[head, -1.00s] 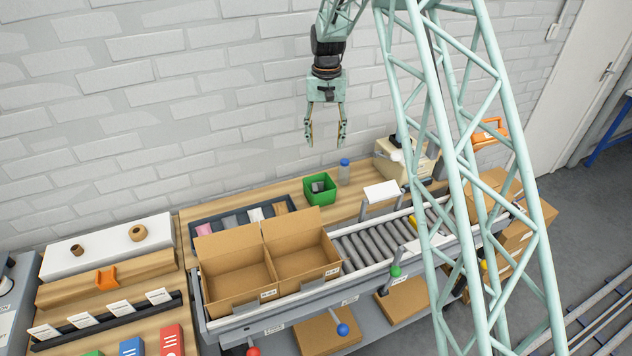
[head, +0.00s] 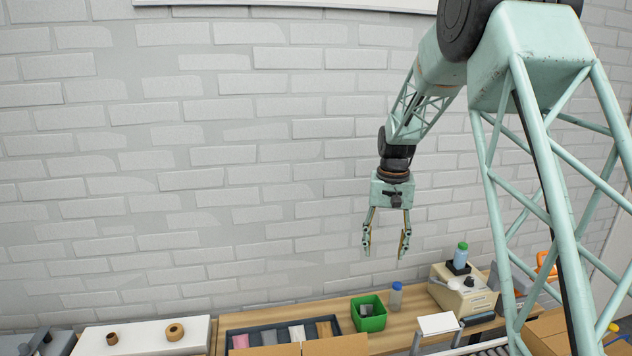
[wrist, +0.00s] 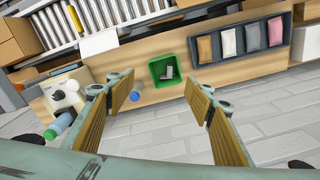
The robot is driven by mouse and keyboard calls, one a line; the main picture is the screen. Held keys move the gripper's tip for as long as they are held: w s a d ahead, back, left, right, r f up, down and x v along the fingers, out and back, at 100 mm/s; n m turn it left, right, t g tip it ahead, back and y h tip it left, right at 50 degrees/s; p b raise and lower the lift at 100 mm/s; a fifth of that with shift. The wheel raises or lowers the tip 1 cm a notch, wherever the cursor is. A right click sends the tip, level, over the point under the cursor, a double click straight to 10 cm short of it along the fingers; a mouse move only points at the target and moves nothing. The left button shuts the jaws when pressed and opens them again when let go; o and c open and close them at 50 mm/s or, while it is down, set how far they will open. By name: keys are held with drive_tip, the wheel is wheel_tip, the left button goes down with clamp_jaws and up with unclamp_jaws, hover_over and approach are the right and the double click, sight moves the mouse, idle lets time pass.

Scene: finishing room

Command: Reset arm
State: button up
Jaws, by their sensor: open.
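My gripper (head: 385,246) hangs from my arm in front of the brick wall, above the wooden bench. Its two fingers point down and stand wide apart, with nothing between them. In the wrist view my gripper (wrist: 165,105) shows its two tan-padded fingers apart, with the bench below. The green bin (head: 369,313) stands on the bench under my gripper. It also shows between the fingers in the wrist view (wrist: 155,72) and holds a dark grey item.
A blue-capped bottle (head: 396,297) stands beside the bin. A beige machine (head: 462,292) with a green-capped bottle (head: 461,255) is to its right. A dark tray (head: 236,331) with several packets lies left. Cardboard boxes (head: 335,346) are in front. The wall area around my gripper is clear.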

drive_tip(key=s+r+t+b, duration=0.1)
drive_tip(key=s+r+b, duration=0.1)
drive_tip(key=s+r, duration=0.5)
drive_tip(key=s+r+n+b, duration=0.1)
drive_tip(key=s+r+b, duration=0.15)
drive_tip(key=s, duration=0.85)
drive_tip(key=s+r+t+b, duration=0.1)
drive_tip(key=s+r+b, duration=0.1)
drive_tip(key=s+r, duration=0.5)
drive_tip(key=s+f+b, duration=0.3)
drive_tip(key=s+f, duration=0.1)
drive_tip(key=s, duration=1.2)
drive_tip(key=s+f+n+t+b, duration=0.1)
drive_tip(key=s+f+b, duration=0.2)
drive_tip(key=s, duration=1.4)
drive_tip(key=shift+f, duration=0.8)
